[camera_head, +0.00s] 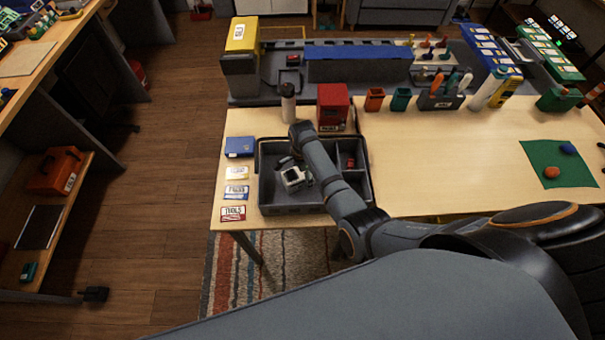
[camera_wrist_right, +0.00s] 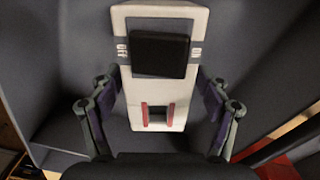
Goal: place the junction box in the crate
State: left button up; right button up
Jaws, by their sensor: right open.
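The dark grey crate (camera_head: 262,190) stands on the left end of the pale wooden table. A white box with a black switch, the likely junction box (camera_head: 293,177), is inside its left part. In the right wrist view the white box (camera_wrist_right: 157,90) shows the switch between "Off" and "On" labels and two red strips around a dark slot. My right gripper (camera_wrist_right: 160,112) is open, with one finger on each side of the box. Whether the fingers touch it I cannot tell. In the head view my right arm reaches over the crate. My left gripper is not in view.
A red box (camera_head: 333,104) and a bottle (camera_head: 288,103) stand behind the crate. A blue box (camera_head: 239,147) and several label cards lie left of it. Small red items (camera_head: 350,162) are in the crate's right part. The table's middle right is clear.

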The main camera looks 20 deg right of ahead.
jog(key=shift+r, duration=0.15)
pick_arm(q)
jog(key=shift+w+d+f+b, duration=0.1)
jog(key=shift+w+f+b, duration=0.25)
jog(key=shift+b, duration=0.05)
pick_arm(e)
notch_tip(320, 180, up, 12)
jog(key=shift+r, duration=0.1)
